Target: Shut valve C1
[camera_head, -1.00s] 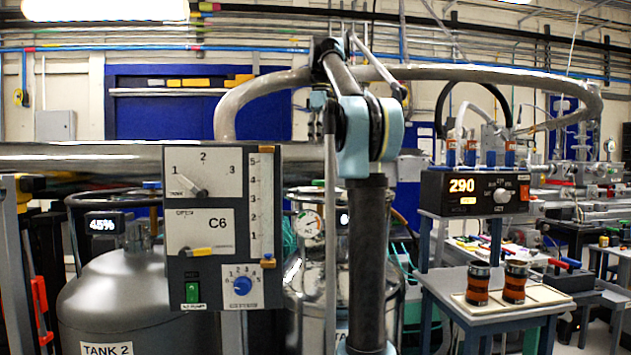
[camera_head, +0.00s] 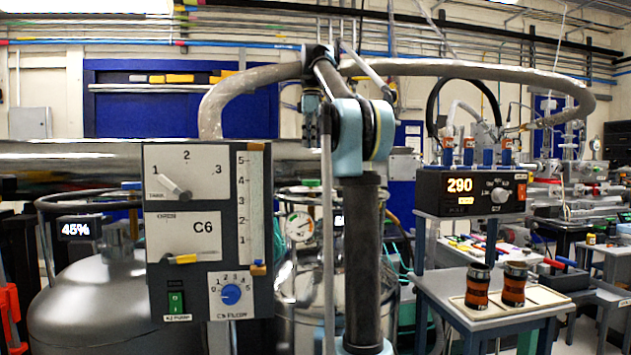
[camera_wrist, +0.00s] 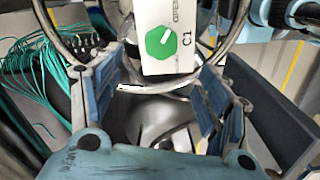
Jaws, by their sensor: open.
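Valve C1 shows in the wrist view as a round green knob (camera_wrist: 161,43) on a white plate marked "C1" (camera_wrist: 186,42). A white pointer line on the knob slants to the upper right, and an "OPEN" marking is partly visible above it. My gripper (camera_wrist: 155,105) is open in the wrist view, with one blue-padded finger on each side. The knob appears beyond the fingertips and above the middle of the gap, and nothing is held. In the head view neither the C1 knob nor my gripper can be made out.
A grey panel marked C6 (camera_head: 207,282) stands left of my arm in the head view, before Tank 2 (camera_head: 75,300). Right is a 290-display box (camera_head: 450,195) above a small table (camera_head: 440,292). Green cables (camera_wrist: 40,60) run left in the wrist view.

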